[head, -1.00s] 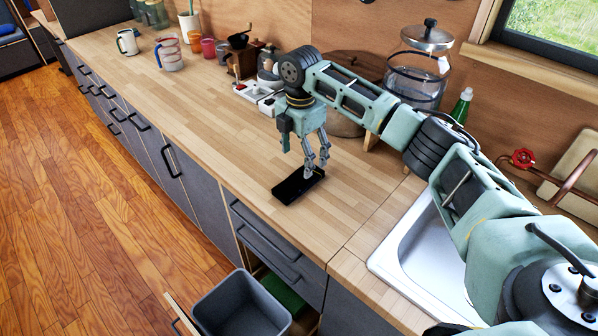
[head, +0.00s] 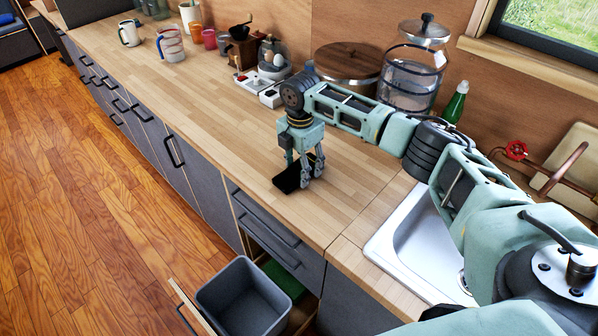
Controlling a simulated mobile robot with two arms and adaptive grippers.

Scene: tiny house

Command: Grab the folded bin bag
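The folded bin bag (head: 287,179) is a small, flat black rectangle. It lies on the wooden counter near the front edge, above the drawers. My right gripper (head: 304,178) points straight down at the bag with its fingers spread, its tips low at the counter. The fingers cover the right part of the bag, and I cannot tell whether they touch it. My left gripper is not in view.
A grey bin (head: 243,296) sits in a pulled-out drawer below the counter. The sink (head: 412,240) is to the right. A coffee grinder (head: 241,45), egg holder (head: 272,58), lidded pot (head: 347,66) and glass dispenser (head: 410,82) stand at the back. The counter left of the bag is clear.

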